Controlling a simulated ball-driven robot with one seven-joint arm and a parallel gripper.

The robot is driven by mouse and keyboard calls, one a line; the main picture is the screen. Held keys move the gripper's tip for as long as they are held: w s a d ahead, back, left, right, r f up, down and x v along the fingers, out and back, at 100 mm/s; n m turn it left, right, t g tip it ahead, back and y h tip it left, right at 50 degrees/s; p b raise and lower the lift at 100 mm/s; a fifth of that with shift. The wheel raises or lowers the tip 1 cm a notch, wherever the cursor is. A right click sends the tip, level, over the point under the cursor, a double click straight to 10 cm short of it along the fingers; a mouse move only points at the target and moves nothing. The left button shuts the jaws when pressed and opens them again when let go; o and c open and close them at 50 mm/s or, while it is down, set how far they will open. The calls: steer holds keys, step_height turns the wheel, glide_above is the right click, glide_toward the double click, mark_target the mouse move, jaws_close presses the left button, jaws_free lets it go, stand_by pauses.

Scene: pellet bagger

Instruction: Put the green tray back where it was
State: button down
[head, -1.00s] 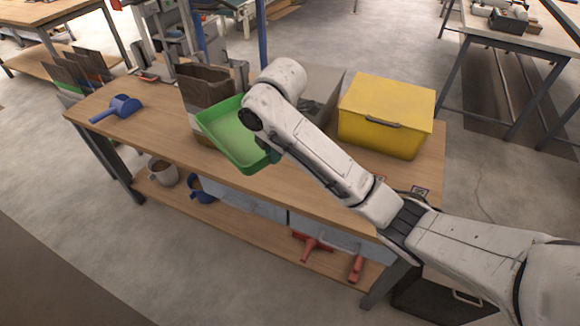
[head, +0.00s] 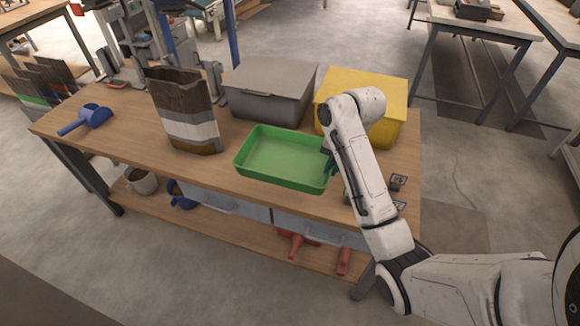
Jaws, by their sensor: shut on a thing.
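The green tray (head: 283,182) is a shallow, empty rectangular tray in the head view. It looks about level at the front middle of the wooden workbench (head: 225,178), right of the open paper bag and in front of the grey box. I cannot tell whether it rests on the bench top or is just above it. My gripper (head: 329,163) is shut on the tray's right edge. Its fingers are partly hidden by my arm.
An open brown-and-white paper bag (head: 190,115), a grey lidded box (head: 268,90) and a yellow box (head: 385,92) stand on the bench. A blue scoop (head: 90,118) lies at the left. Bare bench top lies between scoop and bag.

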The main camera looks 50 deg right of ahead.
mark_target(316, 157)
steer(key=w+d+f+b, duration=0.1)
steer(key=w+b, duration=0.1)
steer(key=w+d+f+b, duration=0.1)
steer(key=w+b, duration=0.1)
steer(key=w+d+f+b, duration=0.1)
steer(key=w+f+b, duration=0.1)
steer(key=w, duration=0.1)
steer(key=w+f, duration=0.1)
steer(key=w+d+f, duration=0.1)
steer(key=w+f, duration=0.1)
steer(key=f, duration=0.1)
steer(key=shift+w+d, duration=0.3)
steer(key=shift+w, duration=0.05)
steer(key=shift+w+d+f, duration=0.2)
steer(key=shift+w+f, duration=0.25)
steer(key=shift+f, duration=0.2)
steer(key=shift+f+p, duration=0.4)
steer(key=shift+f, duration=1.2)
steer(key=shift+f, duration=0.15)
steer(key=c, duration=1.2)
jaws_free()
